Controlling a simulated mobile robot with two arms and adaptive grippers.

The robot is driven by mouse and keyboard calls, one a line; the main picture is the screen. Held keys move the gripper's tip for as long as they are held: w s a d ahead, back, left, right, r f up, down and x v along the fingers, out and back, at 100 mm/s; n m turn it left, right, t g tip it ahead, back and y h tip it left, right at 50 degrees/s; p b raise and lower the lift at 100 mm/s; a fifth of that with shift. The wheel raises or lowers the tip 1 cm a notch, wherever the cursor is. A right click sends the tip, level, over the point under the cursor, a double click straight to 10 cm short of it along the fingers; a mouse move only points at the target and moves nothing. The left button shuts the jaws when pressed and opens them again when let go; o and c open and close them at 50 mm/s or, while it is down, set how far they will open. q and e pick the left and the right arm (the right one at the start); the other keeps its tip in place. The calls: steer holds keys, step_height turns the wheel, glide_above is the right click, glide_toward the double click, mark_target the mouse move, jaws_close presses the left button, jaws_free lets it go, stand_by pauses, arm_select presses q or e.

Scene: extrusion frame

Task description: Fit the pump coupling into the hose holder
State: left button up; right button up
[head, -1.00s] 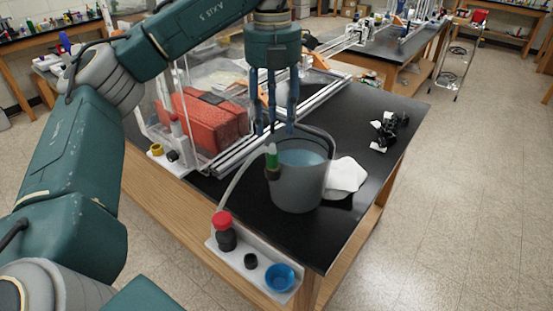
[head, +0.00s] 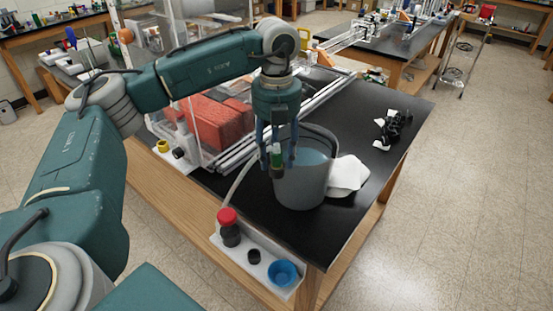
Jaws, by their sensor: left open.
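The pump coupling appears to be the green and dark piece (head: 277,156) at the left rim of a grey bucket (head: 305,190). A pale hose (head: 238,180) runs near it. My left gripper (head: 277,158) points down over the bucket's left rim. Its blue fingers are open, one on each side of the green piece in this view; I cannot tell whether they touch it. I cannot identify the hose holder for certain; a white bracket (head: 263,268) at the table's front edge holds a red-capped dark bottle (head: 229,228), a black round piece (head: 254,256) and a blue cup (head: 282,272). My right gripper is out of view.
The bucket holds bluish liquid and stands on the black tabletop (head: 345,115). A white cloth (head: 346,174) lies at its right. A clear enclosure with red blocks (head: 217,122) and metal rails stands behind left. Black parts (head: 392,128) lie at right; the tabletop between is clear.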

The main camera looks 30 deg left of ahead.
arm_select(q)
jaws_close()
steer(key=shift+d+r, duration=0.1)
steer(key=shift+r, duration=0.05)
